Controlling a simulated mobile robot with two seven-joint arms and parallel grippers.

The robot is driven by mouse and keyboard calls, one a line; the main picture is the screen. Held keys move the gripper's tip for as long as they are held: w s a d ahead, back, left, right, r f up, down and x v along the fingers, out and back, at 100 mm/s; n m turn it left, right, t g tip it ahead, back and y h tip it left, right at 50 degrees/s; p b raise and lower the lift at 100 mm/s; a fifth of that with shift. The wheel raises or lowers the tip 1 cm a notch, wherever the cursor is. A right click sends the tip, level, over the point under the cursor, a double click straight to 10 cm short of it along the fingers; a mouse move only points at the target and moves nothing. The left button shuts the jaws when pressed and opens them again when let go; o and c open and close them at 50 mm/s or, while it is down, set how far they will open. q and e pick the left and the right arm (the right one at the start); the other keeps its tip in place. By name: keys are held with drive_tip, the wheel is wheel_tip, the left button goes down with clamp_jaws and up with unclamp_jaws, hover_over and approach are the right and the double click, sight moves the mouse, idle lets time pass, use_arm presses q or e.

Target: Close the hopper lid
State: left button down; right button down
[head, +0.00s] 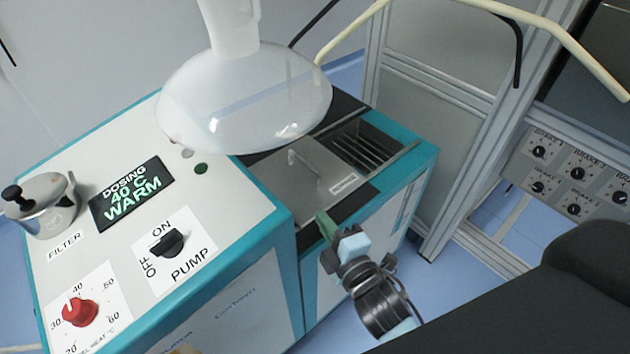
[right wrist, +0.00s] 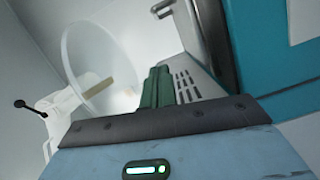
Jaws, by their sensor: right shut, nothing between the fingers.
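The hopper lid (head: 292,188) is a flat grey metal plate with a raised bar handle and a small label. It lies on the teal-edged machine top, left of a dark slotted opening (head: 368,148) that is uncovered. My right gripper (head: 325,224) has green fingers, closed together and empty, by the near front edge of the lid. I cannot tell if they touch it. In the right wrist view the green fingers (right wrist: 158,88) point toward a grey slotted surface (right wrist: 187,84), with a metal handle above. My left gripper is not in view.
A translucent domed vessel (head: 245,100) hangs over the lid's far left side. The control panel with the pump switch (head: 166,243), red knob (head: 80,312) and filter pot (head: 42,205) is at left. A metal frame (head: 465,150) stands close on the right.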

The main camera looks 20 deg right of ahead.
drive_tip(key=shift+w, duration=0.4)
hover_over(317, 198)
drive_tip(key=s+a, duration=0.2)
drive_tip(key=a, duration=0.2)
drive_tip(key=shift+w+d+f, duration=0.2)
drive_tip(key=d, duration=0.1)
drive_tip(key=w, duration=0.1)
drive_tip(key=d, duration=0.1)
drive_tip(key=shift+w+d+f+p, duration=0.2)
drive_tip(key=shift+d+f+p, duration=0.1)
drive_tip(key=shift+d+p, duration=0.05)
drive_tip(key=shift+w+d+f, duration=0.15)
drive_tip(key=shift+w+d, duration=0.05)
drive_tip(key=shift+d, duration=0.3)
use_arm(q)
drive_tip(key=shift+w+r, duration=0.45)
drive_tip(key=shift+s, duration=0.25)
